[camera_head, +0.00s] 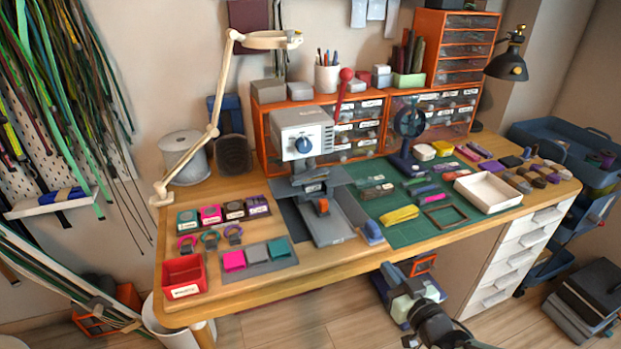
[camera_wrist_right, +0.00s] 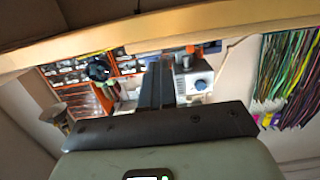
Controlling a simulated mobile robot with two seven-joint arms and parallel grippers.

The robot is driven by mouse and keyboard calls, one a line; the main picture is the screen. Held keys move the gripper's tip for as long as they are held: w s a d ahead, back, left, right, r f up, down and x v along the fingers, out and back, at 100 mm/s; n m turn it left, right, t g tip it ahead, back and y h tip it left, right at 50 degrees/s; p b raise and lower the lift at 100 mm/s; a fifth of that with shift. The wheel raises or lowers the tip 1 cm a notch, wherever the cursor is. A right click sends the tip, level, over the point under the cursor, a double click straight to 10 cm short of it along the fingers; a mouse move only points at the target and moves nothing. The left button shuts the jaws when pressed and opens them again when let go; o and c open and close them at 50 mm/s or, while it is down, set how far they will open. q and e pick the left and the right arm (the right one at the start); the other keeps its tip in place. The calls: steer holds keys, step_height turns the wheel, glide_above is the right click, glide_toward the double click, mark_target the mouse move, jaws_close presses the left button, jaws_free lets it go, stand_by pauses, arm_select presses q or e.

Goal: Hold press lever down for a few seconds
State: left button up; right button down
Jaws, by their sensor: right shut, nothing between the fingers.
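The press (camera_head: 302,133) is a grey-white box with a blue dial, standing on the table over a grey base plate with an orange part. Its lever (camera_head: 346,76) has a red ball knob and stands up at the press's right side. The press also shows, upside down, in the right wrist view (camera_wrist_right: 194,80); I cannot make out the lever there. My right gripper (camera_head: 389,268) is low in front of the table's front edge, well apart from the lever. Its dark fingers (camera_wrist_right: 157,85) are shut and empty. My left gripper is not in view.
The wooden table (camera_head: 330,256) has its front edge between my right gripper and the press. A lamp arm (camera_head: 216,100) rises left of the press. A green mat (camera_head: 411,234) with cords and a white tray (camera_head: 488,190) lies to the right. Orange drawers (camera_head: 350,125) stand behind.

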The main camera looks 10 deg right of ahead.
steer(key=s+f, duration=0.2)
steer(key=s, duration=0.1)
steer(key=s+f, duration=0.1)
steer(key=shift+s+d+f, duration=0.2)
steer(key=shift+s+f, duration=0.05)
steer(key=c, duration=0.7)
jaws_free()
steer(key=shift+s, duration=0.1)
steer(key=s, duration=0.3)
steer(key=shift+s+d+r+p, duration=0.15)
steer(key=shift+d+r+p, duration=0.05)
steer(key=shift+p, duration=0.1)
